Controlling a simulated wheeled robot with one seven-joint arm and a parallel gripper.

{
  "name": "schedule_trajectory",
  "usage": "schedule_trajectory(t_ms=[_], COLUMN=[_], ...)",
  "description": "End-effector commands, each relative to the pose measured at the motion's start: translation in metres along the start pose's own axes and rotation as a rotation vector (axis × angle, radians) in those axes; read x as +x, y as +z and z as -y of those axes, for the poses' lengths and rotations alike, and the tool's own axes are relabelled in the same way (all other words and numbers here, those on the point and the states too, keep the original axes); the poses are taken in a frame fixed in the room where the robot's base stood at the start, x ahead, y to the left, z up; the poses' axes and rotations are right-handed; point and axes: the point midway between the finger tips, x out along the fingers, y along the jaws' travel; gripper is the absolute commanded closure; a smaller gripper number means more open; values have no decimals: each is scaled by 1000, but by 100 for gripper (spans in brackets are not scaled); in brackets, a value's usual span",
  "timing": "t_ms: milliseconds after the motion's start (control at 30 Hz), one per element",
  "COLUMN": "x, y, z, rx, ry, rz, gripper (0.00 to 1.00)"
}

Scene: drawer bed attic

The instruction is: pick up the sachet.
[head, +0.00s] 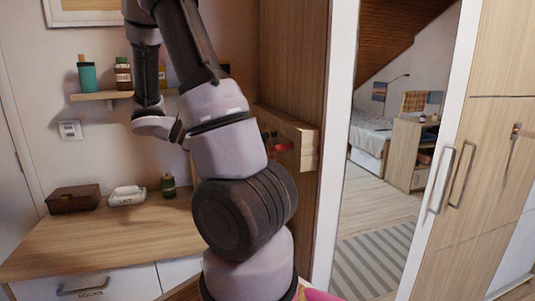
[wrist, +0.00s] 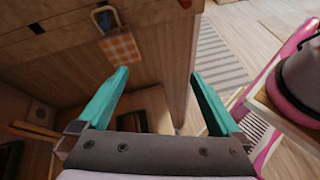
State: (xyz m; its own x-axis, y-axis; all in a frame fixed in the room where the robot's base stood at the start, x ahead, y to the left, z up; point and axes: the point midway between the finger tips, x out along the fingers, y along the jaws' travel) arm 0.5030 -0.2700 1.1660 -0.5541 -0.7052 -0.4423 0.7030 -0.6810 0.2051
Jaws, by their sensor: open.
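No thing in view can be surely told as the sachet. In the wrist view, a small flat orange-and-white checked piece (wrist: 121,46) hangs below a metal loop (wrist: 103,18) on a wooden front; it may be the sachet. My gripper (wrist: 160,76) is open with its teal fingers wide apart and nothing between them. The checked piece shows just above the left fingertip, apparently beyond it. I cannot tell the gap. In the head view my arm rises in front of the desk, and my fingers cannot be made out.
A wooden desk (head: 140,235) holds a dark box (head: 73,199), a white tissue-like pack (head: 127,196) and a green jar (head: 168,186). A small shelf (head: 100,96) holds bottles. A tall white-framed opening or mirror (head: 385,190) and wooden wardrobe doors (head: 500,150) stand right. Pink-edged furniture (wrist: 270,90) is close at right.

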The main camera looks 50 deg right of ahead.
Motion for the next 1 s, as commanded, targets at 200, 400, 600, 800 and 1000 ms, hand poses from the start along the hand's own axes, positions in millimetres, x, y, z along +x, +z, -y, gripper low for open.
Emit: schedule_trajectory(t_ms=[200, 400, 600, 800, 1000], x=[12, 14, 41, 60, 79], y=[-15, -21, -10, -1, 4], z=[-38, -53, -61, -67, -73], rx=[-208, -280, -286, -284, -285], ry=[144, 200, 200, 203, 201], rz=[320, 435, 443, 442, 441], gripper=[0, 0, 0, 0, 0])
